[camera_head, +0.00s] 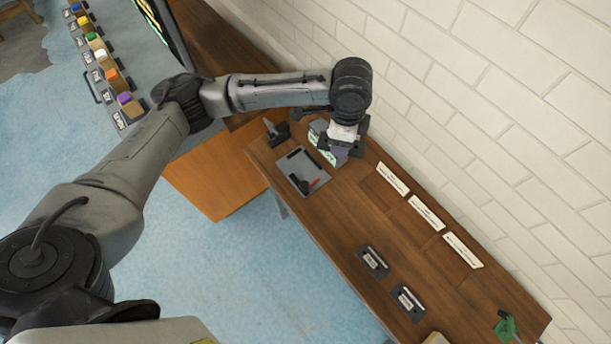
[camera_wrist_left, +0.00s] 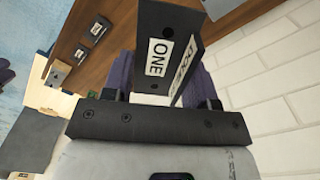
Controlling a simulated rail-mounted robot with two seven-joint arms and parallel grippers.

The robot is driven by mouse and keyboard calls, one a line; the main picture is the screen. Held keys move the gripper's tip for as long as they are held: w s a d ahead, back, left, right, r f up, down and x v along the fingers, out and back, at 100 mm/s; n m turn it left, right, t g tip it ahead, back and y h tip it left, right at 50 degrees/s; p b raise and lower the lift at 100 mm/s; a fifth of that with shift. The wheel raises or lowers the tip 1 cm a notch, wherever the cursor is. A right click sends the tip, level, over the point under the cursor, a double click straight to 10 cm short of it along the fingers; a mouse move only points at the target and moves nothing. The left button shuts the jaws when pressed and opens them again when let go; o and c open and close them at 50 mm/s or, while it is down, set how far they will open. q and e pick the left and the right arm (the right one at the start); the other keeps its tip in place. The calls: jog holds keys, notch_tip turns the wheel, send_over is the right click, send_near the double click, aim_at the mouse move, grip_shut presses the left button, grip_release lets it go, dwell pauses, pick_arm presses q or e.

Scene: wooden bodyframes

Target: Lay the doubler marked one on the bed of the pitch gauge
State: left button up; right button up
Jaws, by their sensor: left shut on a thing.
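My left gripper (camera_head: 340,152) is at the far end of the wooden table, close to its surface near the wall. In the left wrist view, my left gripper (camera_wrist_left: 163,88) is shut on a dark angled piece (camera_wrist_left: 150,22), the doubler with a white label reading ONE. A second label on its other face is only partly readable. In the head view the wrist mostly hides the doubler. I cannot make out for certain which thing is the pitch gauge. My right gripper is not in view.
Two small black labelled pieces (camera_head: 373,262) (camera_head: 408,301) lie on the table, with white label strips (camera_head: 426,213) along the wall side. Bare wood lies between.

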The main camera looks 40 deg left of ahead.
pick_arm(q)
jog(key=w+a+f+m+b, duration=0.1)
jog(key=w+f+m+b, duration=0.1)
jog(key=f+m+b, duration=0.45)
jog(key=w+f+m+b, duration=0.1)
jog(key=w+f+b, duration=0.25)
jog(key=f, duration=0.65)
jog(key=b, duration=0.3)
send_over(305, 166)
notch_tip(305, 166, down, 7)
jog(key=shift+d+f, duration=0.1)
jog(key=shift+f, duration=0.1)
jog(key=shift+f+b, duration=0.75)
jog(key=shift+f, duration=1.3)
jog(key=shift+f, duration=0.2)
